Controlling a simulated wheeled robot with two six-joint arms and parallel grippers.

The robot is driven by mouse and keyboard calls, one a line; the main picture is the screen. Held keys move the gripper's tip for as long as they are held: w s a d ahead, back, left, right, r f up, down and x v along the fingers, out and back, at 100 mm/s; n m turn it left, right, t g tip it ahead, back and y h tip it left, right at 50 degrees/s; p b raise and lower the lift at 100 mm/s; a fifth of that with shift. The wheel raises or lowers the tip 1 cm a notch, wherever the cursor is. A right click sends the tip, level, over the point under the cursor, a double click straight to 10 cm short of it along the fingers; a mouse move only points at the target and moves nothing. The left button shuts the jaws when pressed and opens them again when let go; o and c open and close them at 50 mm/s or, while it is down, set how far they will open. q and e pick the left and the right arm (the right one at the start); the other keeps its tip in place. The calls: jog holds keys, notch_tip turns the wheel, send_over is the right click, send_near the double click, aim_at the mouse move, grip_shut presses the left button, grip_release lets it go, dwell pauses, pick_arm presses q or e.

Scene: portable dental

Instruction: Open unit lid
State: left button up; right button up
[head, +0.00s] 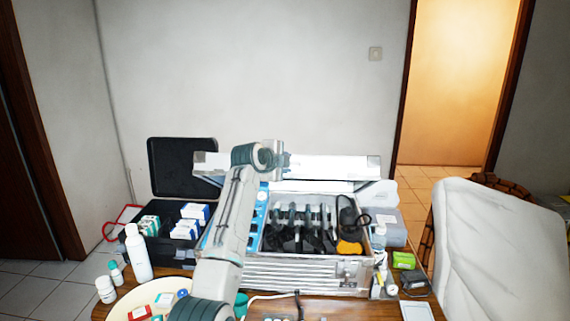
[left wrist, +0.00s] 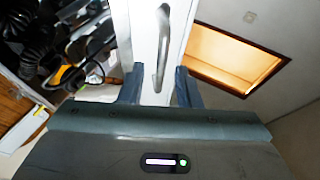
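The dental unit (head: 305,274) is a ribbed silver case on the table, its inside exposed with several dark handpieces and hoses in a row. Its white lid (head: 330,168) is raised above and behind the case. My left gripper (head: 276,157) is at the raised lid's edge. In the left wrist view, the fingers of my left gripper (left wrist: 160,90) are apart, with the white lid edge (left wrist: 143,40) and its grey metal handle (left wrist: 162,50) between them. Gaps show on both sides of the handle. My right gripper is not in view.
A black open case (head: 183,172) with small boxes stands left of the unit. A white bottle (head: 138,253) and a cream tray (head: 118,312) are at the front left. A green item (head: 403,260) and a white chair (head: 500,250) are at the right. The wall is behind.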

pick_arm(q)
jog(key=shift+s, duration=0.1)
jog(key=b+v, duration=0.3)
jog(key=v, duration=0.7)
jog(key=shift+s+r, duration=0.15)
jog(key=shift+s, duration=0.05)
jog(key=shift+a, duration=0.15)
jog(key=shift+c, duration=0.2)
